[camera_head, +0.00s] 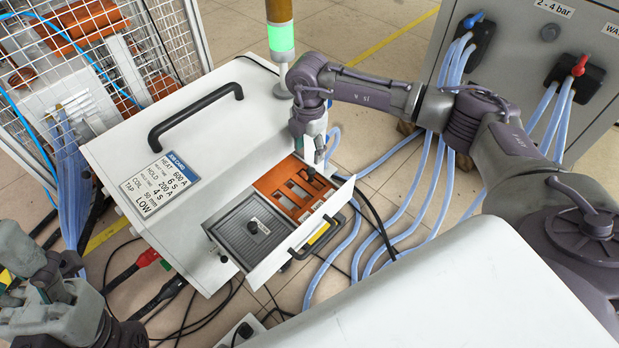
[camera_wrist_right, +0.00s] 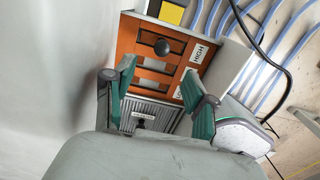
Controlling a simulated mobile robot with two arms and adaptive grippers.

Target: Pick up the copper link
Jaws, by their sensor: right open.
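The open drawer has an orange insulating panel (camera_head: 292,187) with several slots, which also shows in the wrist view (camera_wrist_right: 128,45). A black knob (camera_wrist_right: 162,47) stands at its far end, beside the HIGH label (camera_wrist_right: 198,53). I cannot clearly tell the copper link's outline from the panel; the knob may be its handle. My right gripper (camera_head: 311,160) is above the panel's far end. In the wrist view its teal fingers (camera_wrist_right: 158,78) are apart with nothing between them. My left gripper (camera_head: 40,285) is at the lower left, away from the drawer; its jaws are unclear.
A grey ribbed cover (camera_head: 250,232) with a black knob fills the near part of the drawer. The white cabinet (camera_head: 215,140) carries a black handle (camera_head: 195,116) and a job card (camera_head: 158,184) reading tap LOW. Blue hoses (camera_head: 400,205) and black cables run beside the drawer.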

